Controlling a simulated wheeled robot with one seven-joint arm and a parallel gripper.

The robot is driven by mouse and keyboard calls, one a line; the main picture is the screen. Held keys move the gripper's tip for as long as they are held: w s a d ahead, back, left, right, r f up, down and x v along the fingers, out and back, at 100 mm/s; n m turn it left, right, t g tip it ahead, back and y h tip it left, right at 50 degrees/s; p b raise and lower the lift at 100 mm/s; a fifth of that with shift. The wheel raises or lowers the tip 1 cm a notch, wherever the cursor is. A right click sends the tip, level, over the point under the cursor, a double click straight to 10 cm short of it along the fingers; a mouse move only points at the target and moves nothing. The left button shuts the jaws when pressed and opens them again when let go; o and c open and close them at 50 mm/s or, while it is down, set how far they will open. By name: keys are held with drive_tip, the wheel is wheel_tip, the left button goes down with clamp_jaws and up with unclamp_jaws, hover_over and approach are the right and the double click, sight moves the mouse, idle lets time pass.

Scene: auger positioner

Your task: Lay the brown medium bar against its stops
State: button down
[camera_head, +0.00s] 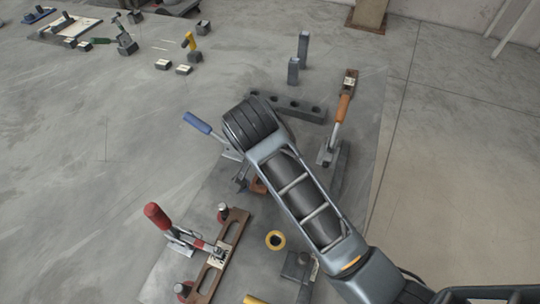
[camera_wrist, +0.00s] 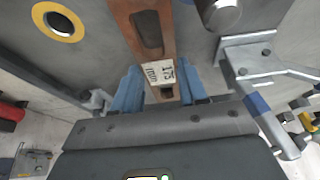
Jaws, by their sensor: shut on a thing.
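The brown bar (camera_wrist: 140,22) has a slot and a white label that reads 175 mm. In the wrist view it runs from the top edge down between the blue fingers of my gripper (camera_wrist: 158,92), which is shut on its labelled end. In the head view my arm covers my gripper and most of this bar; only a small brown part (camera_head: 258,186) shows beside the arm. A grey round post (camera_wrist: 220,14) stands close to the right of the bar in the wrist view. I cannot tell whether the bar touches it or any stop.
A blue-handled clamp (camera_head: 197,122) stands left of my arm. A red-handled clamp (camera_head: 158,216) sits at another brown slotted bar (camera_head: 208,275) at lower left. An orange-handled clamp (camera_head: 342,108) and a dark holed block (camera_head: 290,106) stand beyond. A yellow ring (camera_head: 275,240) lies between.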

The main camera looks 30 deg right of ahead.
idle(0.3)
drive_tip(key=c, duration=0.6)
unclamp_jaws()
drive_tip(key=shift+f, duration=0.15)
drive_tip(key=p+v, duration=0.4)
drive_tip(key=v, duration=0.8)
drive_tip(key=shift+r+p, duration=0.2)
drive_tip(key=shift+p, duration=0.2)
drive_tip(key=shift+d, duration=0.1)
